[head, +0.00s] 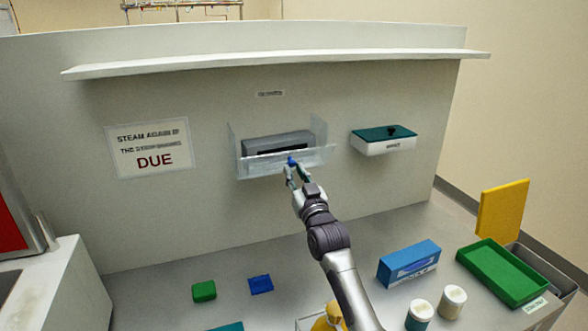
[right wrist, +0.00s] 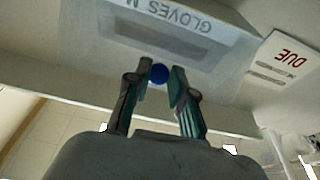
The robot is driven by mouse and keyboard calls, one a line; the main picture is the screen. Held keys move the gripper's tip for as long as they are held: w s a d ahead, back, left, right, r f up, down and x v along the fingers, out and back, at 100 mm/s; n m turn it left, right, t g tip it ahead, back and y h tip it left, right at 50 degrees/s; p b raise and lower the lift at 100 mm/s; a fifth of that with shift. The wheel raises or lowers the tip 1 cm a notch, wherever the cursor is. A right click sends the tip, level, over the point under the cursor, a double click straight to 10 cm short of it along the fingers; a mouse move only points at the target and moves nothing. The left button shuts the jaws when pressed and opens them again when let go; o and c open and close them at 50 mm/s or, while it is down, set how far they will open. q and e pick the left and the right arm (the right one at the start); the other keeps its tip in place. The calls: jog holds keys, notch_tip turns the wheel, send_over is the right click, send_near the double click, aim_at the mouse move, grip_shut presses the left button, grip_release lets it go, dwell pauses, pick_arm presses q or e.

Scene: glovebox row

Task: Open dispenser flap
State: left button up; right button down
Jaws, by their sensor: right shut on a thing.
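The dispenser (head: 278,145) is a clear holder on the upright panel with a grey box inside. Its see-through flap (head: 262,166) crosses the lower front and seems to lean outward; its exact angle is hard to tell. A small blue knob (head: 291,160) sits on the flap. My right gripper (head: 292,172) is shut on this knob from the front and below. In the right wrist view the fingertips lie on either side of the blue knob (right wrist: 159,73), under the box marked GLOVES (right wrist: 180,18). My left gripper is not in view.
A white box with a teal lid (head: 384,138) is mounted to the right of the dispenser. A shelf (head: 280,60) runs above. A DUE sign (head: 150,147) hangs at left. On the counter are a blue box (head: 409,263), a green tray (head: 502,270) and two jars (head: 452,301).

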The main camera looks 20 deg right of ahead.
jog(key=shift+s+f, duration=0.2)
jog(key=shift+f, duration=0.95)
jog(key=c, duration=1.4)
grip_release()
jog(key=shift+w+f, duration=0.1)
jog(key=shift+w, duration=0.35)
jog(key=shift+c, duration=0.2)
jog(key=shift+o, duration=1.3)
jog(key=shift+w, duration=0.1)
jog(key=shift+o, duration=1.2)
jog(key=r+v, duration=0.1)
jog(key=v, duration=1.1)
jog(key=shift+s, duration=0.4)
